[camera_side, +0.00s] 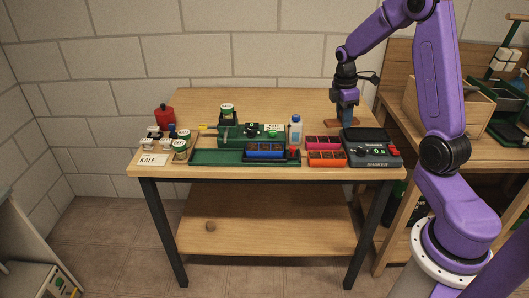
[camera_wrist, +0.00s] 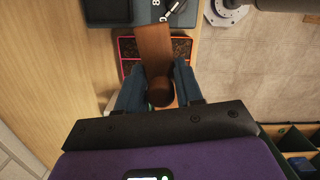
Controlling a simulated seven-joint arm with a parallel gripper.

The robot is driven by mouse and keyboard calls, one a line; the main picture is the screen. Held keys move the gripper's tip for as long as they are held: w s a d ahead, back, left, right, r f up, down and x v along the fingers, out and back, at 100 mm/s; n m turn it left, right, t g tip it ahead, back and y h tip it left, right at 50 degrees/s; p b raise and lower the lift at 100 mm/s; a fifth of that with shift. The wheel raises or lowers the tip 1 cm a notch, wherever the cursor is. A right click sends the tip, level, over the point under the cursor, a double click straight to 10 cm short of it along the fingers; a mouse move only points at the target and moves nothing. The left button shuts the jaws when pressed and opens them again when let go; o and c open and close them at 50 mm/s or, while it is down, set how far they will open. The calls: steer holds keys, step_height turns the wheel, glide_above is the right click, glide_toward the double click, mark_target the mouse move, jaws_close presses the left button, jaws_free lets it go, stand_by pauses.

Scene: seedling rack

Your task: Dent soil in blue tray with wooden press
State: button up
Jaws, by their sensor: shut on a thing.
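The wooden press (camera_wrist: 152,48) is a brown wooden block with a round handle. My gripper (camera_wrist: 161,92) is shut on the handle. In the side view my gripper (camera_side: 345,113) points down at the right part of the table, with the press (camera_side: 335,122) under it. I cannot tell whether the press touches the table. The blue tray (camera_side: 265,157) holds dark soil in several cells. The blue tray is not clearly seen in the wrist view.
A white bottle (camera_side: 296,129) and a green machine (camera_side: 235,140) stand behind the blue tray. Cans and a KALE card (camera_side: 152,160) are at left.

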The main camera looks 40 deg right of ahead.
steer(key=w+a+m, duration=0.1)
steer(key=w+a, duration=0.7)
steer(key=w, duration=0.2)
steer(key=m, duration=0.1)
glide_above(267, 147)
steer(key=f, duration=0.1)
steer(key=shift+w+a+f, duration=0.1)
steer(key=shift+w+f, duration=0.05)
steer(key=shift+f, duration=1.35)
steer(key=shift+w+f, duration=0.1)
steer(key=shift+f, duration=1.35)
steer(key=shift+f, duration=0.55)
step_height(267, 147, up, 8)
stand_by(0.4)
